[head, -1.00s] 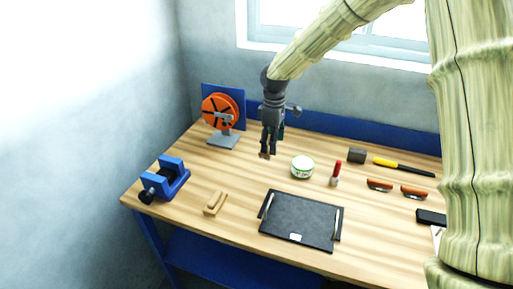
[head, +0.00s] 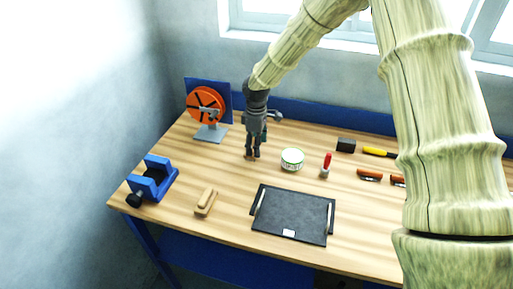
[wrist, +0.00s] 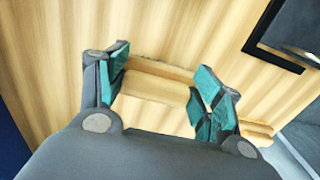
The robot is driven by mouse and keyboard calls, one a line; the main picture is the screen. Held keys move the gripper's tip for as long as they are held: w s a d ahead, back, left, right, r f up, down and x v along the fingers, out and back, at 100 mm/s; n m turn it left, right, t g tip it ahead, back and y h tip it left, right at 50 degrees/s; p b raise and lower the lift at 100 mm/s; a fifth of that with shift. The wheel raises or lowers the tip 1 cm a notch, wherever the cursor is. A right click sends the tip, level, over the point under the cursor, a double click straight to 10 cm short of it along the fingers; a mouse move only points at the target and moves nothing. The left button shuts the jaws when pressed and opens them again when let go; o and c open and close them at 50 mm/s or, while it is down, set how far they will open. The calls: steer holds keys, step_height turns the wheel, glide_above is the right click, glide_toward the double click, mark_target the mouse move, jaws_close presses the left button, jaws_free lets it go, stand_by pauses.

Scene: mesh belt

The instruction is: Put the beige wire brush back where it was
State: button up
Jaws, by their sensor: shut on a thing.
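My gripper (head: 252,152) points down over the back left of the table, between the orange wheel and the round tin. In the wrist view its teal-padded fingers (wrist: 160,88) are shut on a beige wooden block, the wire brush (wrist: 155,84), with a thin greyish fringe along its far edge. In the head view the brush is a small brownish bit at the fingertips, mostly hidden. I cannot tell whether it touches the table.
An orange wheel (head: 204,104) on a stand and a blue vise (head: 153,181) are at left. A beige handled block (head: 206,201) lies in front, left of a black tray (head: 290,214). A tin (head: 292,159) and red-handled tool (head: 326,165) stand right. Bare wood surrounds the gripper.

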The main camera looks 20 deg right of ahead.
steer(key=shift+s+f+p, duration=0.3)
steer(key=shift+f+p, duration=0.05)
steer(key=shift+f, duration=0.35)
steer(key=shift+w+f, duration=0.25)
steer(key=shift+f, duration=0.3)
steer(key=shift+s+r, duration=0.1)
steer(key=o, duration=1.3)
steer(key=shift+f, duration=0.2)
steer(key=shift+c, duration=0.2)
steer(key=shift+r, duration=0.15)
step_height(320, 180, up, 12)
steer(key=b, duration=0.3)
steer(key=shift+r, duration=0.1)
